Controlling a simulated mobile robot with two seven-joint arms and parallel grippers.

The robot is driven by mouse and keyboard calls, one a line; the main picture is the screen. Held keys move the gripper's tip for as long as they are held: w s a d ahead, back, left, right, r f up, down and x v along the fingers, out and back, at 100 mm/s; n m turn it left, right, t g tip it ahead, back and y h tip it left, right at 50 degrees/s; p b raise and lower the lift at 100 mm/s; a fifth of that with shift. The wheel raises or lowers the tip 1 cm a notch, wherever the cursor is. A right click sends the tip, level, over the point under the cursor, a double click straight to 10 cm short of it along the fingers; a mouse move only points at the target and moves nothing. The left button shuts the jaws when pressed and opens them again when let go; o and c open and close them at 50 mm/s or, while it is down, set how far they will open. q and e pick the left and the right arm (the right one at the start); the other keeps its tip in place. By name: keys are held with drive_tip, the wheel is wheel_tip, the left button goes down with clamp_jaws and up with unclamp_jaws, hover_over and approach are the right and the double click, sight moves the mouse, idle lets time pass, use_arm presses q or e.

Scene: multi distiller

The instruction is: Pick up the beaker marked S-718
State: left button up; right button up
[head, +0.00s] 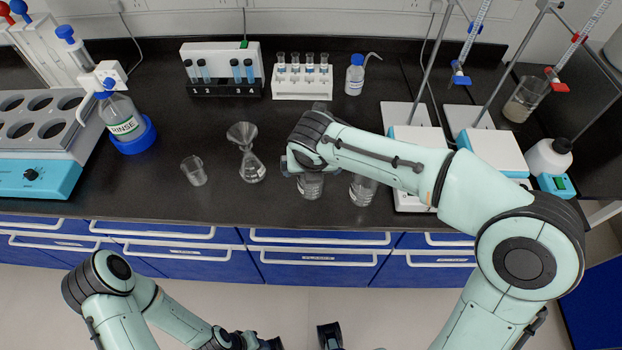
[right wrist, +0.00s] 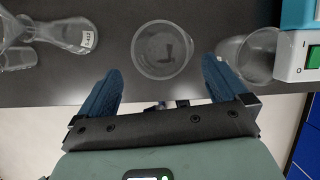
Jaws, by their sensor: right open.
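A clear glass beaker (right wrist: 162,50) stands upright on the black bench in the right wrist view, seen from above. It also shows below my right wrist in the head view (head: 311,187). My right gripper (right wrist: 158,78) is open and empty, with its blue fingers on either side of the near part of this beaker in the picture. A second glass vessel (head: 362,190) stands to its right, partly behind my arm; it also shows in the right wrist view (right wrist: 250,55). I cannot read S-718 on any glass. My left arm is low at the bottom edge, its gripper unclear.
A flask with a funnel (head: 248,160) and a small beaker (head: 193,171) stand to the left. Tube racks (head: 302,84) and a wash bottle (head: 354,75) are behind. Stirrer plates with stands (head: 490,150) are to the right. The bench front between flask and small beaker is clear.

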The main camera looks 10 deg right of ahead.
drive_tip(key=b+x, duration=0.1)
drive_tip(key=x, duration=0.6)
drive_tip(key=shift+w+d+f, duration=0.1)
drive_tip(key=shift+d+f, duration=0.05)
drive_tip(key=shift+f, duration=0.15)
drive_tip(key=c, duration=1.1)
